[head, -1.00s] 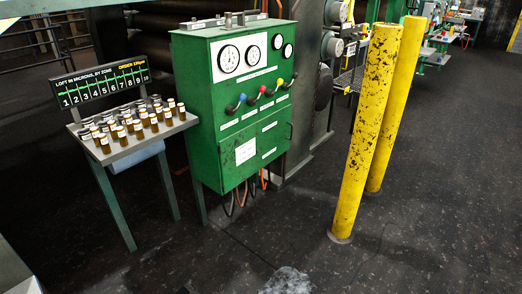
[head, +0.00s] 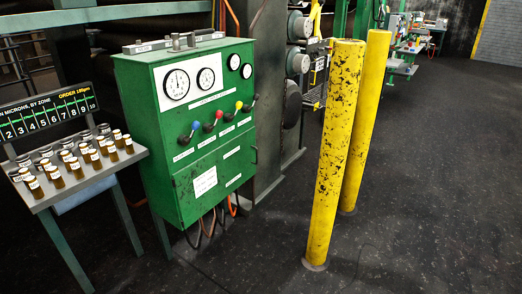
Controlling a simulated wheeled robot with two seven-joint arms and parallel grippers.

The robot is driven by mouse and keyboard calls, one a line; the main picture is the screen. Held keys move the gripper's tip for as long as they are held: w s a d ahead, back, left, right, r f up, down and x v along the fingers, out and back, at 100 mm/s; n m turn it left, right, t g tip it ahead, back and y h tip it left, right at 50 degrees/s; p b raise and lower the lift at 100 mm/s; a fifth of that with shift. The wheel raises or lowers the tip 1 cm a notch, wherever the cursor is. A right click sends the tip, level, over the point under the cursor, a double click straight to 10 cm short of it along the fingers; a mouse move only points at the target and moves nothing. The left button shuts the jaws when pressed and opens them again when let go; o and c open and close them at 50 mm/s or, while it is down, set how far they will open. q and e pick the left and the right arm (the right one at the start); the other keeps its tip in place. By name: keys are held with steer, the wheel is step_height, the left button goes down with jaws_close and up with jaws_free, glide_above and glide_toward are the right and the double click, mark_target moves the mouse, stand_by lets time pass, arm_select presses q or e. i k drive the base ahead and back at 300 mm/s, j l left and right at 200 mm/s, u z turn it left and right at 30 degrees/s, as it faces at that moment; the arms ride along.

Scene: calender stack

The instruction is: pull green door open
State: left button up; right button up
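A green cabinet (head: 160,128) stands left of centre in the head view. Its upper panel carries several round gauges and a row of levers with coloured knobs. The green door (head: 225,178) is the lower front of the cabinet, with white labels on it, and it looks closed. A small dark handle (head: 254,155) shows at the door's right edge. Neither of my grippers is in view.
A small table (head: 95,177) with several brown vials stands left of the cabinet, under a zone display board (head: 48,112). Two yellow bollards (head: 335,150) (head: 368,110) stand to the right. Hoses hang below the cabinet. Dark floor (head: 440,190) is clear at right.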

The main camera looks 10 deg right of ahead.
mark_target(201, 185)
steer(key=i+l, duration=0.6)
steer(key=l, duration=0.2)
steer(key=i+l+u, duration=0.1)
steer(key=i+l, duration=0.5)
steer(key=l, duration=0.2)
steer(key=i+l, duration=0.55)
steer(key=l, duration=0.25)
steer(key=i+l+u, duration=0.1)
steer(key=i+l, duration=0.2)
steer(key=l, duration=0.15)
steer(key=i+l, duration=0.3)
steer(key=l, duration=0.15)
